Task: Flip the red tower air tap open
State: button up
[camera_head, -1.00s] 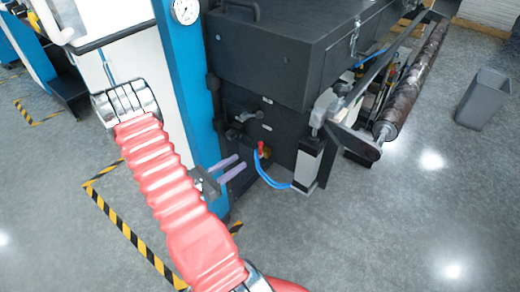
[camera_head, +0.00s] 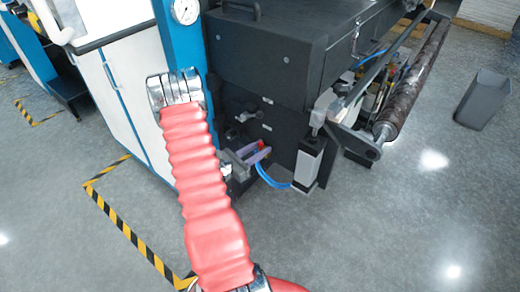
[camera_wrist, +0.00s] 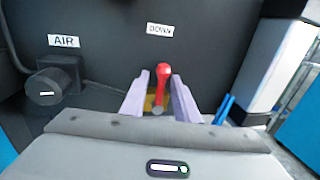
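The red air tap (camera_wrist: 158,82) shows in the wrist view, on the dark panel below the "DOWN" label. Its red lever runs up and down, with a rounded upper end and a brass-coloured body partly hidden behind it. My gripper (camera_wrist: 161,92) is open, with one pale purple finger on each side of the lever. Gaps show beside the lever; contact lower down cannot be told. In the head view, my gripper (camera_head: 257,156) is at the tap, which is mostly hidden by the fingers.
A black knob (camera_wrist: 48,88) sits under the "AIR" label (camera_wrist: 64,41). A blue hose (camera_head: 270,180) curves from the tap area to a grey cylinder (camera_head: 308,160) on the right. The blue column (camera_head: 184,45) stands to the left. The floor in front is clear.

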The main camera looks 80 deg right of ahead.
jog(key=shift+s+d, duration=0.1)
jog(key=shift+d, duration=0.05)
grip_shut()
dwell(0.7)
